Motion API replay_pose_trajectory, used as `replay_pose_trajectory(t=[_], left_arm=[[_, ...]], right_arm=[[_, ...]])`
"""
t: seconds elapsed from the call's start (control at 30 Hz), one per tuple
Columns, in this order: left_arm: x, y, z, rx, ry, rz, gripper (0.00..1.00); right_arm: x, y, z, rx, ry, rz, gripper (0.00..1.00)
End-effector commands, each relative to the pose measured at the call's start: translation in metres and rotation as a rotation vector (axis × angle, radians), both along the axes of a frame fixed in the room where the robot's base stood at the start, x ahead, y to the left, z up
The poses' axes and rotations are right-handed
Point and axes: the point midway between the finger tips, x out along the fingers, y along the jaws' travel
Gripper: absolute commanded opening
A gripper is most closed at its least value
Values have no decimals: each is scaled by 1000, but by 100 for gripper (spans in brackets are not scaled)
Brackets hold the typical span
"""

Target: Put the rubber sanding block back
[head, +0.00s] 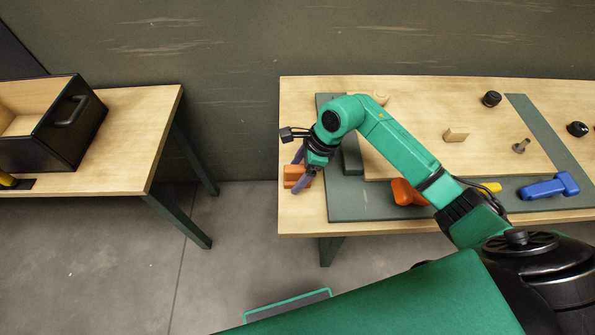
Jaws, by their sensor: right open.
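An orange block (290,176), which looks like the rubber sanding block, sits at the left edge of the right-hand wooden table (300,110), beside the grey-green mat (343,205). My right gripper (300,169) is over the block with its purple fingers apart, pointing down at it. The fingers partly cover the block, and I cannot tell if they touch it. My left gripper is out of view.
A dark green block (352,157), an orange tool (405,192), a blue tool (549,187) and a small wooden block (456,135) are on the right-hand table. A black open box (62,125) stands on the left table (135,125). A floor gap separates the tables.

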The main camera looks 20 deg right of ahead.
Motion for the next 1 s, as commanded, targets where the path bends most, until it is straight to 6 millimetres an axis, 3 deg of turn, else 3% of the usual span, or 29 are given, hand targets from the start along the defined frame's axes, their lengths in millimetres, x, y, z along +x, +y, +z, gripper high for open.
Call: replay_pose_trajectory(t=[0.4,0.5,1.0], left_arm=[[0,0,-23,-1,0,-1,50],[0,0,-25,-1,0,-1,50],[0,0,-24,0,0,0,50]], right_arm=[[-8,-38,92,-3,-6,-2,85],[-10,-43,105,-2,-4,-1,85],[-11,-44,110,-1,-2,0,85]])
